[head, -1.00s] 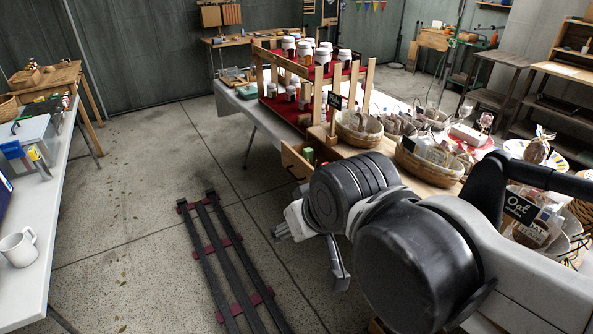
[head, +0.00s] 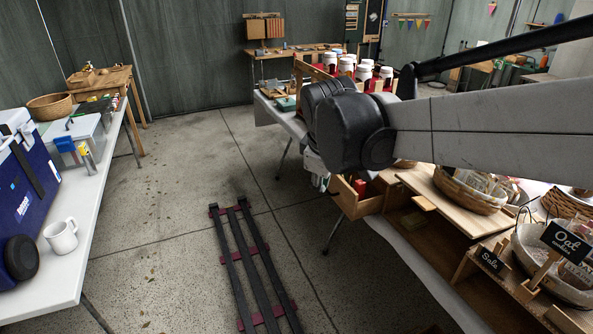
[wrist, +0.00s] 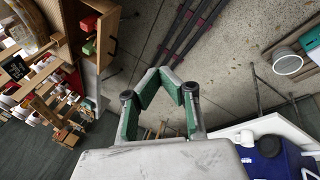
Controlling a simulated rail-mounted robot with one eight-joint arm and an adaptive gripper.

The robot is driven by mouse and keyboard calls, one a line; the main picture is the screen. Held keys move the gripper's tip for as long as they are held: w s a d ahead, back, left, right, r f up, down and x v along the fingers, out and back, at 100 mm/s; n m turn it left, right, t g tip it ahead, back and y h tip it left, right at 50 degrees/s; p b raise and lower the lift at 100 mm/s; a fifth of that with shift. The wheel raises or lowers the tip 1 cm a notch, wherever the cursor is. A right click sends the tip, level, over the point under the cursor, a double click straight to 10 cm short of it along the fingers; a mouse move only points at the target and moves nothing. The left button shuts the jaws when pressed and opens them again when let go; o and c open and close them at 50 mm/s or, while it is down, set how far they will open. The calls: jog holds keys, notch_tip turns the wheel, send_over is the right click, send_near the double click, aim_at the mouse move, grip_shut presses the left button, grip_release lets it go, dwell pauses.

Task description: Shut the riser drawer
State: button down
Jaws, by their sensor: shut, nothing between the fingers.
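The riser drawer (head: 343,197) is pale wood and stands pulled out at the left end of the wooden riser (head: 440,205) on the right table. A red item and a green item inside it show in the wrist view, where the drawer (wrist: 105,37) is at the upper left. My gripper (wrist: 163,76) is shut and empty, its green-padded fingers meeting at the tips. In the head view my gripper (head: 317,172) is small and partly hidden behind my wrist, just left of the drawer. It appears apart from the drawer.
Baskets of baked goods (head: 470,190) and small signs stand on the riser. A left table holds a white mug (head: 61,236) and a blue cooler (head: 25,185). Long dark slats (head: 240,250) lie on the floor. The floor between the tables is otherwise open.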

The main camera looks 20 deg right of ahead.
jog(key=w+d+f+n+g+h, duration=0.1)
jog(key=w+d+f+n, duration=0.15)
jog(key=w, duration=0.35)
jog(key=w+d+f+n+g, duration=0.1)
jog(key=w+d+f+n, duration=0.15)
jog(key=w, duration=0.35)
jog(key=n+g+h+b, duration=0.1)
jog(key=n+g+h, duration=0.1)
jog(key=n, duration=0.4)
send_near(343, 206)
notch_tip(343, 206, down, 4)
jog(key=a, duration=0.2)
jog(key=d, duration=0.4)
jog(key=shift+f, duration=0.1)
jog(key=shift+d, duration=0.1)
